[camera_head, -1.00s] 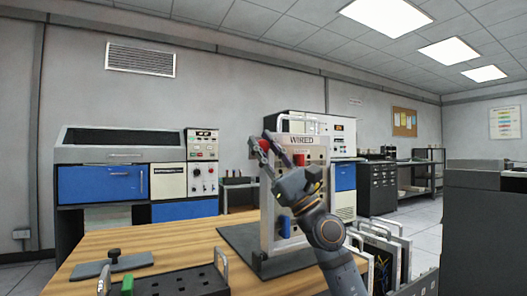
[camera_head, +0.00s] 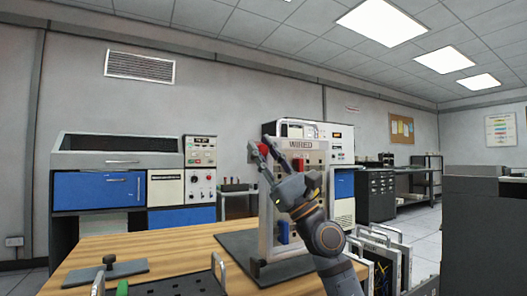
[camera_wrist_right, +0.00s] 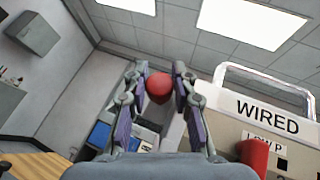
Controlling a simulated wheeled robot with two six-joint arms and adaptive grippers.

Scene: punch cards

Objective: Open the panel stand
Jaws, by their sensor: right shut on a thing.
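The panel stand (camera_head: 267,214) is an upright pale frame labelled WIRED on a dark base plate (camera_head: 239,246) on the wooden table. Its top and WIRED label also show at the right of the right wrist view (camera_wrist_right: 268,112). My right gripper (camera_head: 264,148) is at the upper left of the panel, with its fingers around a red knob. In the right wrist view that round red knob (camera_wrist_right: 158,86) sits between the two fingertips. A second red piece (camera_wrist_right: 253,155) is on the panel face below the label. My left gripper is not in view.
A dark flat piece with a knob (camera_head: 105,272) and a tray with handles (camera_head: 190,284) lie at the table's front left. Several framed panels (camera_head: 385,252) stand at the right. Bare wood (camera_head: 170,246) lies left of the stand.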

